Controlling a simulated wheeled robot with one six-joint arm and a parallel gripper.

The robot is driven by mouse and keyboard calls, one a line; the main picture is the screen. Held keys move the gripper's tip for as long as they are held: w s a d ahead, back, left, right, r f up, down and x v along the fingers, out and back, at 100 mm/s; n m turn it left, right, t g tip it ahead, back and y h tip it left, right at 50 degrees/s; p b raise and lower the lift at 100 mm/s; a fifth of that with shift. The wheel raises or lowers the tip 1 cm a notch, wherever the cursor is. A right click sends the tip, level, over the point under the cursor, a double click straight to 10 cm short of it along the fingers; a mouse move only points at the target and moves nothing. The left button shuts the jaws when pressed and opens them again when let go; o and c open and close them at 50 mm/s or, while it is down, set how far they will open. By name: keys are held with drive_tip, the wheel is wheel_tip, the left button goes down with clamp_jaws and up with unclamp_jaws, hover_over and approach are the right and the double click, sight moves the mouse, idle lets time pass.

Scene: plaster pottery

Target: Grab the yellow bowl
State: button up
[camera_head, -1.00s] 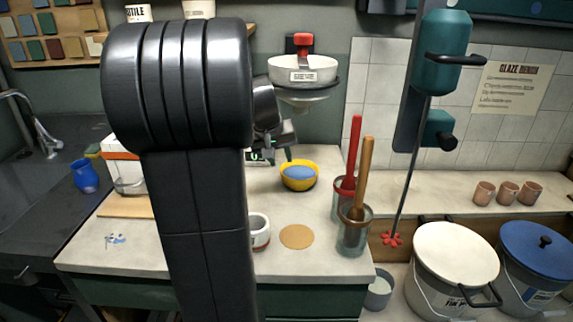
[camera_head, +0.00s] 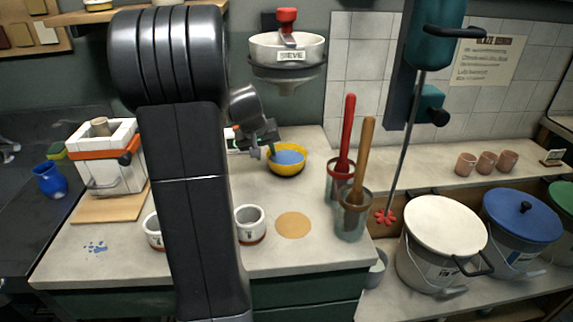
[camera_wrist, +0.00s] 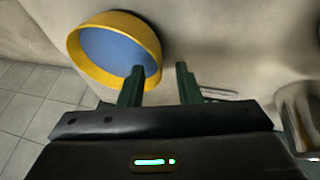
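The yellow bowl (camera_head: 287,170), with a blue inside, stands upright on the pale counter below the wall-mounted sieve. In the wrist view the yellow bowl (camera_wrist: 112,48) is at the upper left, with its near rim by the left finger. My gripper (camera_head: 262,150) is at the left rim of the bowl in the head view. In the wrist view my gripper (camera_wrist: 160,80) has its two dark green fingers apart. The left finger overlaps the rim, and the right finger is outside the bowl. I cannot tell whether a finger touches it.
Red- and wooden-handled tools stand in glass jars (camera_head: 352,215) right of the bowl. White cups (camera_head: 250,224) and a round tan mat (camera_head: 293,225) are nearer on the counter. The sieve (camera_head: 287,50) hangs above. A white and orange box (camera_head: 104,160) stands left.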

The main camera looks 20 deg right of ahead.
drive_tip(key=shift+x, duration=2.4)
drive_tip(key=shift+d, duration=0.1)
clamp_jaws()
drive_tip(key=shift+r, duration=0.1)
